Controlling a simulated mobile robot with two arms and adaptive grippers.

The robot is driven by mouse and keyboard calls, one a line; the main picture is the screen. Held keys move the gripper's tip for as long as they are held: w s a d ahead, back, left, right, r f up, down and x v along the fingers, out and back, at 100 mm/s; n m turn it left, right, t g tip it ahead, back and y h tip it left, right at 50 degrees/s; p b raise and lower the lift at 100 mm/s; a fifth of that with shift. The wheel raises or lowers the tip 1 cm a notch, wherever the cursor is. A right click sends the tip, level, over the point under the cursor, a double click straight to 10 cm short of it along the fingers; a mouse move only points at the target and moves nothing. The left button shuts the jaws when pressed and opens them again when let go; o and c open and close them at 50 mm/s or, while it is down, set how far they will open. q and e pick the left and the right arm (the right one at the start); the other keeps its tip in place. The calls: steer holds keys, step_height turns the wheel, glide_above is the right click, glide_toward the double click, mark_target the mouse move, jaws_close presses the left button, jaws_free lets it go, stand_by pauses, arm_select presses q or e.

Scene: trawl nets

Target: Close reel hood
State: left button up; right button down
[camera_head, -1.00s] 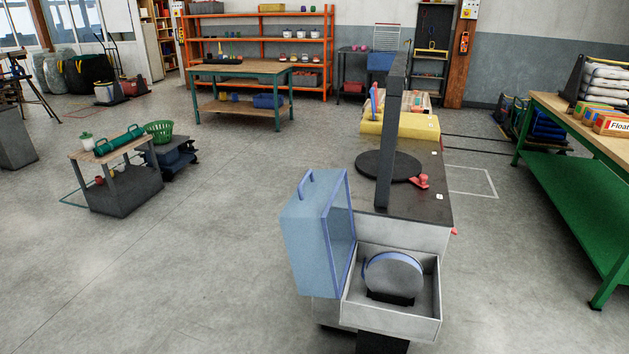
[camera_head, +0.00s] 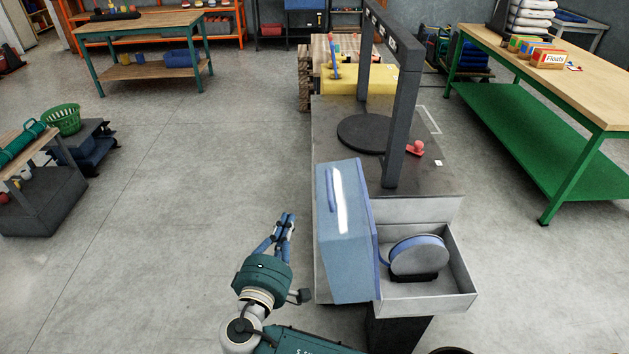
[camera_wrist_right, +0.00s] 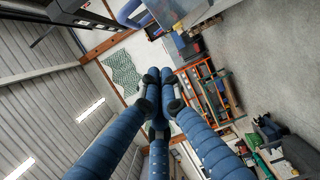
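The reel hood (camera_head: 345,235) is a light blue box-like cover with a handle (camera_head: 334,200) on its outer face. It stands open, upright along the left side of the grey reel box (camera_head: 430,304). A round reel (camera_head: 419,257) with a blue rim sits uncovered in the box. My right gripper (camera_head: 287,218) is to the left of the hood, apart from it, with its fingers together and nothing visible between them. In the right wrist view the blue fingers (camera_wrist_right: 155,88) meet at their tips. Blue parts at the top of that view may be the hood. My left gripper is out of view.
A dark upright frame (camera_head: 403,120) stands on the bench behind the box, by a black disc (camera_head: 370,133) and a red knob (camera_head: 415,148). A green table (camera_head: 560,75) stands at right, a small cart (camera_head: 45,205) at left. Floor left of the hood is clear.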

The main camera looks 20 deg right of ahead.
steer(key=w+d+r+p, duration=0.1)
steer(key=w+d+p, duration=0.4)
steer(key=w+d, duration=0.2)
steer(key=shift+d, duration=1)
steer(key=shift+r, duration=0.1)
steer(key=shift+d, duration=0.1)
